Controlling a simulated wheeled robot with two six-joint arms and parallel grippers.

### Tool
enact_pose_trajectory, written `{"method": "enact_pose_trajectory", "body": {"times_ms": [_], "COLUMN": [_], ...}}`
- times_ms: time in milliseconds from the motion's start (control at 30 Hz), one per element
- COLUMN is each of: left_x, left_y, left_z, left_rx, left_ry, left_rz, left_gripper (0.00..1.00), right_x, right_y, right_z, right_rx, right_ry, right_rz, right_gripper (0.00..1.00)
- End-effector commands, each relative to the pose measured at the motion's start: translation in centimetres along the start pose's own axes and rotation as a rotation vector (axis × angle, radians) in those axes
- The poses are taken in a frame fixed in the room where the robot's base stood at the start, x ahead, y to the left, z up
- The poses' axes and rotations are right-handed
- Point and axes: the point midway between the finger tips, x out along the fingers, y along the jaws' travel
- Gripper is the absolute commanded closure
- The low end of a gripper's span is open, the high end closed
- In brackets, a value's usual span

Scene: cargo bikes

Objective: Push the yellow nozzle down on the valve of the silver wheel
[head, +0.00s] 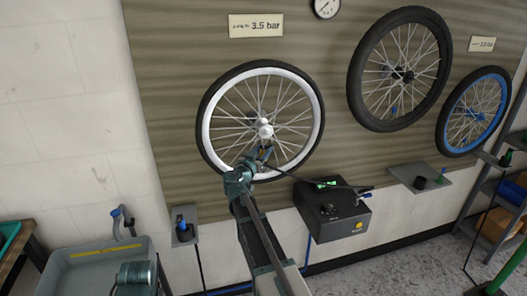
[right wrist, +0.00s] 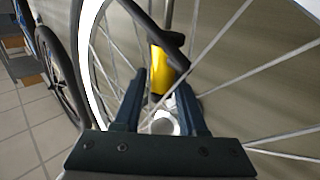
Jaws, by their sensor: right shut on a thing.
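The silver wheel (head: 265,130) hangs on the slatted wall, with a black tyre, a bright rim and thin spokes. My right gripper (head: 263,156) is at the lower part of this wheel, in front of the spokes just inside the rim. In the right wrist view its two dark fingers (right wrist: 160,98) are shut on the yellow nozzle (right wrist: 159,70), which stands between spokes with a dark hose at its top. A pale round metal part (right wrist: 162,124) shows below, between the fingers. The valve is not clearly visible, so I cannot tell whether the nozzle is seated. My left gripper is not visible.
A black pump box (head: 333,210) with a green display sits lower right, and a dark hose runs from it towards my gripper. A black wheel (head: 356,75) and a blue-rimmed wheel (head: 443,120) hang to the right. A grey tub (head: 75,258) stands lower left.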

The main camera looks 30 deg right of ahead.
Motion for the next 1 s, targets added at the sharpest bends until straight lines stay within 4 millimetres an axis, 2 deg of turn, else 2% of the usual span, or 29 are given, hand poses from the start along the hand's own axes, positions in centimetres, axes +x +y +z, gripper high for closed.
{"method": "enact_pose_trajectory", "body": {"times_ms": [1000], "left_x": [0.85], "left_y": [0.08], "left_z": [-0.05], "left_rx": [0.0], "left_ry": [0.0], "left_rz": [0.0], "left_gripper": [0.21], "right_x": [0.01], "right_y": [0.01], "right_z": [0.85], "right_rx": [0.0], "right_ry": [0.0], "right_rz": [0.0], "right_gripper": [1.0]}}
